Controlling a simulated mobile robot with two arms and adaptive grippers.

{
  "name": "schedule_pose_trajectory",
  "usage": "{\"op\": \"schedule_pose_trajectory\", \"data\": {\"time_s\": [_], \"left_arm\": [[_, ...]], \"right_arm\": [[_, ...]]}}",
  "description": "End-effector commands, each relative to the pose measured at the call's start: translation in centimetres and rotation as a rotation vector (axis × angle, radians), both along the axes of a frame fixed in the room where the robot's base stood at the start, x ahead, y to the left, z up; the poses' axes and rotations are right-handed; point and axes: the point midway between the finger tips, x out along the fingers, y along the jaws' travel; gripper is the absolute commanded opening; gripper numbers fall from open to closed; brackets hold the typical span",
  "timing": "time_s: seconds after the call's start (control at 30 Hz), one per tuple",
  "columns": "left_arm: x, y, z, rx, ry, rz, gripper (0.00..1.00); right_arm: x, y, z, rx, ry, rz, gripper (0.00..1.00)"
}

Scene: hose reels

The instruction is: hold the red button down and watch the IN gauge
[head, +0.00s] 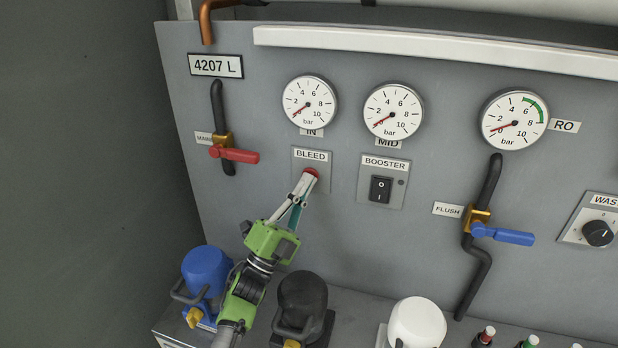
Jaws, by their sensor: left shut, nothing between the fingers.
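The red button (312,172) sits on the grey BLEED plate (311,156) on the panel. My left gripper (305,182) is shut and empty, its fingertips at the button and covering its lower part. They look to be touching it; how far the button is pressed in I cannot tell. The IN gauge (309,101) is above the plate, a round white dial in bar, in clear view over the gripper. Its red needle points to the lower left, at about 0. My right gripper is not in view.
The MAIN valve has a red lever (239,155) left of the plate. The BOOSTER switch (380,189) and MID gauge (392,111) are to the right, then the RO gauge (513,120) and blue FLUSH lever (502,235). Blue (205,270), black (302,293) and white (417,322) housings stand below.

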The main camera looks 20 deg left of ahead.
Motion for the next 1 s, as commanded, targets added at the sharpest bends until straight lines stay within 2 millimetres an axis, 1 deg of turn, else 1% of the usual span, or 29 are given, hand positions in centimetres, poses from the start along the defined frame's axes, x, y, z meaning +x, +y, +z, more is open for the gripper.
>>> {"op": "schedule_pose_trajectory", "data": {"time_s": [0.23, 0.53, 0.87, 1.0], "left_arm": [[-0.3, 0.0, 0.0, 0.000, 0.003, 0.001, 0.00], [-1.8, 0.1, 0.0, 0.001, 0.001, 0.000, 0.00], [-2.0, 0.1, 0.0, 0.000, 0.000, 0.000, 0.00], [-2.9, 0.1, 0.0, 0.000, 0.002, 0.000, 0.00]], "right_arm": [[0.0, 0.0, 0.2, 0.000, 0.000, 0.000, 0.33], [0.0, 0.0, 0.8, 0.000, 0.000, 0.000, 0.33], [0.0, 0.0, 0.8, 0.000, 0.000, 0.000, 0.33], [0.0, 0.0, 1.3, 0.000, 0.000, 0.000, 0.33]]}}
